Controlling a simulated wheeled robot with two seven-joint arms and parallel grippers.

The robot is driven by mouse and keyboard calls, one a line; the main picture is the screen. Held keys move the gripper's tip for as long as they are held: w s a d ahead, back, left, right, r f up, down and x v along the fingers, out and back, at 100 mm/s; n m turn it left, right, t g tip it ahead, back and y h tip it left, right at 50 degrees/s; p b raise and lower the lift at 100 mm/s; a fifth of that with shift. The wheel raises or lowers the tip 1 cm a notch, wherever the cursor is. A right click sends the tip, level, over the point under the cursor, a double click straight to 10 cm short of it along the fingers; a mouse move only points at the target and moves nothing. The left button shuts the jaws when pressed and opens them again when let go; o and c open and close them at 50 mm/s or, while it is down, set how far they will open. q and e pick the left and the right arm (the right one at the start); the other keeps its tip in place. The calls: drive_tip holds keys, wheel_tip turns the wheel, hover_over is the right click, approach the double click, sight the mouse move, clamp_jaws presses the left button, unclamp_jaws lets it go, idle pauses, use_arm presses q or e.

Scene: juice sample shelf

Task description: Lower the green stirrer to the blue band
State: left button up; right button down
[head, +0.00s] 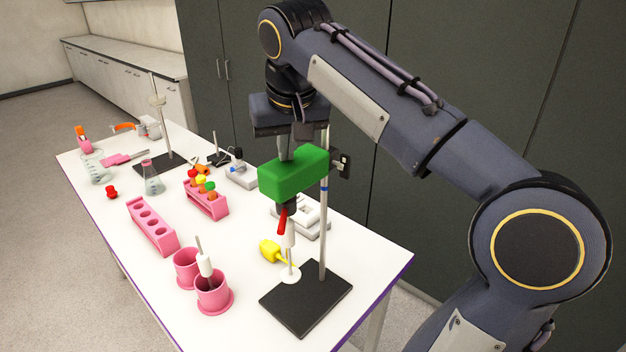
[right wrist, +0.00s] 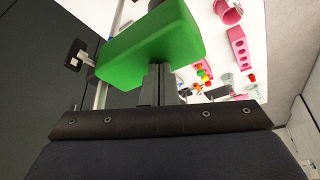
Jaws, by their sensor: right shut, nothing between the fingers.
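The green stirrer (head: 295,173) is a green block held beside an upright metal rod (head: 324,225) by a dark clamp (head: 341,164). A thin shaft hangs below it, with a white disc (head: 290,275) near the black base plate (head: 306,300). My right gripper (head: 286,152) points down at the top of the green block with its fingers shut together and nothing between them. In the right wrist view the green block (right wrist: 150,45) is just beyond the fingers (right wrist: 157,85); I cannot tell whether they touch it. My left gripper is not in view.
A yellow object (head: 270,251) lies left of the stand, and a white device (head: 303,218) stands behind it. Pink cups (head: 213,298), a pink rack (head: 152,227) and another rack with coloured caps (head: 208,207) are further left. The table's right front corner is clear.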

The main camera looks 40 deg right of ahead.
sight(288, 164)
drive_tip(key=shift+f+b, duration=3.05)
drive_tip(key=shift+f, duration=1.05)
drive_tip(key=shift+f+b, duration=0.4)
drive_tip(key=shift+f, duration=0.3)
drive_tip(key=shift+r, duration=0.1)
wheel_tip(288, 164, up, 6)
drive_tip(key=p, duration=0.6)
